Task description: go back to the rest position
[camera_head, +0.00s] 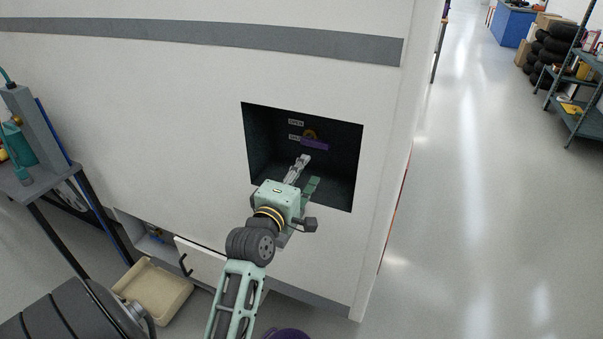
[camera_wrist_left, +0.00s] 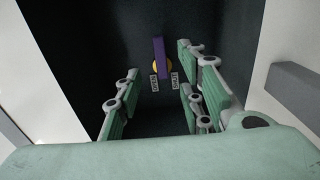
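My left gripper (camera_head: 308,174) reaches into the dark square recess (camera_head: 264,150) in the white motorhome wall. Its fingers are spread apart with nothing between them. The left wrist view shows the open fingers (camera_wrist_left: 160,100) on both sides of a gap. Beyond the fingertips, at the back of the recess, is a purple handle (camera_head: 314,144) on a yellow hub; the handle also shows in the left wrist view (camera_wrist_left: 159,55). The fingers look apart from it. Labels marked OPEN (camera_head: 296,122) and SHUT (camera_wrist_left: 175,80) sit beside it. My right gripper is not in view.
The recess walls surround the gripper closely. Below left are a low opening with a white flap (camera_head: 203,262) and a beige tray (camera_head: 155,290) on the floor. A workbench (camera_head: 40,182) stands at the left. The floor aisle (camera_head: 475,190) at the right is clear.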

